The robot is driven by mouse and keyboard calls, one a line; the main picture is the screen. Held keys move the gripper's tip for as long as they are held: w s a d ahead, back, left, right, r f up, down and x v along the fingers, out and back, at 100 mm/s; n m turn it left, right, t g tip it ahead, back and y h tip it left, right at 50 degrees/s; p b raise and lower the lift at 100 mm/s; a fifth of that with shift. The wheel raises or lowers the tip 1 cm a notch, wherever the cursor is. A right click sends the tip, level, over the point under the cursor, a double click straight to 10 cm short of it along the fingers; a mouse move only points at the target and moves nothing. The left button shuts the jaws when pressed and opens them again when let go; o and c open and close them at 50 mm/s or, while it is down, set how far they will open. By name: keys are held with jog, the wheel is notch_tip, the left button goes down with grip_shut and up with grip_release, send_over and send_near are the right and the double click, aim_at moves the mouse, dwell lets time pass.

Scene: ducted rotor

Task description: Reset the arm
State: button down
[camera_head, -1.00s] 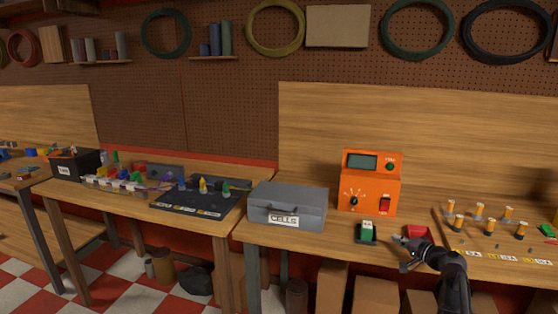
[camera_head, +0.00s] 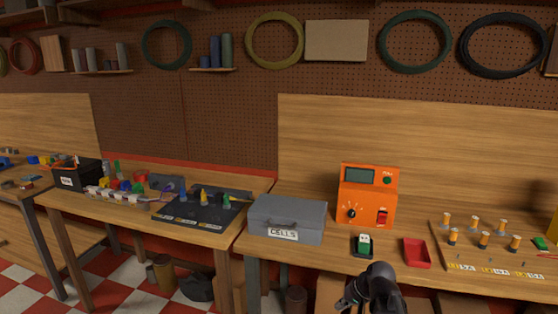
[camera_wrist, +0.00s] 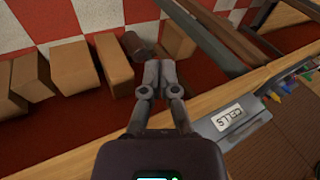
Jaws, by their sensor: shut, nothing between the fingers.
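My gripper (camera_head: 352,303) is at the bottom of the head view, in front of the bench edge and below the black cradle. In the wrist view my gripper (camera_wrist: 159,70) has its two fingers together, shut and empty, over the floor and boxes beneath the bench. My dark arm covers a bit of the bench front in the head view.
The grey CELLS box (camera_head: 287,219), orange meter (camera_head: 367,196), black cradle (camera_head: 363,245) with a green and white piece, red tray (camera_head: 416,253) and rack of several orange-topped pegs (camera_head: 483,240) stand on the bench. Cardboard boxes (camera_wrist: 105,62) stand below.

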jog(key=s+a+r+n+g+h+p, duration=0.1)
jog(key=s+g+h+p, duration=0.1)
jog(key=s+h, duration=0.3)
jog(key=s+g, duration=0.1)
jog(key=s, duration=0.3)
jog(key=shift+s+a+n+p, duration=0.15)
jog(key=shift+n+p, duration=0.2)
jog(key=shift+n, duration=0.05)
dwell(0.5)
